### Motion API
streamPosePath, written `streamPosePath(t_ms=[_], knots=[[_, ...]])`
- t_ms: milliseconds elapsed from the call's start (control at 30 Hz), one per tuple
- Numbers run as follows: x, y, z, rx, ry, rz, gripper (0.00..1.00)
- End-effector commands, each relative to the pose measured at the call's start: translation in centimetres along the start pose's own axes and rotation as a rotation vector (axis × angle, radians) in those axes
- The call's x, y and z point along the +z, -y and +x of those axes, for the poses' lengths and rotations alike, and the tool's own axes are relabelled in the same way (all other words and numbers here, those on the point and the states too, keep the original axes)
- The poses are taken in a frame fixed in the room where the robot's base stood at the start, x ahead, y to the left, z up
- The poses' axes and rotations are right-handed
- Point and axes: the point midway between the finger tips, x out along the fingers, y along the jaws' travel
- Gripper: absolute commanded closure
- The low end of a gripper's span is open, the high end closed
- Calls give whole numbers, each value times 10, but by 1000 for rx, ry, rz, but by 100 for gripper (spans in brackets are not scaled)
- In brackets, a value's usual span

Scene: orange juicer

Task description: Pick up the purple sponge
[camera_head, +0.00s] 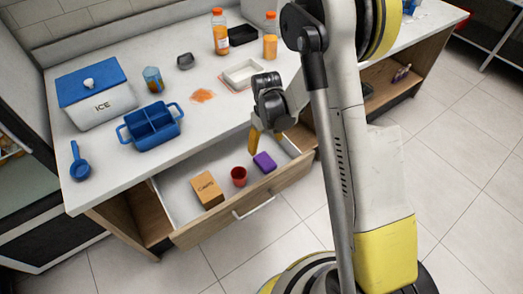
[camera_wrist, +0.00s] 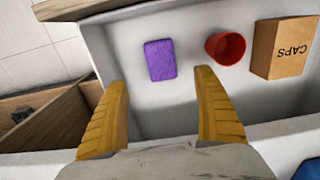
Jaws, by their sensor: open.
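The purple sponge (camera_head: 264,162) lies flat in the right part of an open drawer (camera_head: 180,200), beside a red cup. In the wrist view the sponge (camera_wrist: 160,60) is ahead of my fingertips, between their lines and nearer the left finger. My gripper (camera_head: 264,140) hangs above the back of the drawer in the head view, close to the sponge but apart from it. In the wrist view my gripper (camera_wrist: 163,82) has its two yellow fingers spread wide with nothing between them.
The red cup (camera_head: 239,176) and a cardboard CAPS box (camera_head: 207,189) stand in the drawer left of the sponge. The counter above holds a blue divided caddy (camera_head: 152,126), an ice box (camera_head: 97,104), a white tray (camera_head: 243,74) and orange bottles (camera_head: 220,36).

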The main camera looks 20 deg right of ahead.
Motion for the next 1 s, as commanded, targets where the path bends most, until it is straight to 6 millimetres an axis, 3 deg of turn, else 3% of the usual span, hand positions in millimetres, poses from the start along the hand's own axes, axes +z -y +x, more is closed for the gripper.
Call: streamPosePath(t_ms=[300,467,700,1000], knots=[[0,0,50,0,0,0,21],[0,0,62,0,-1,0,21],[0,2,100,0,-1,1,21],[0,2,105,0,-1,1,23]])
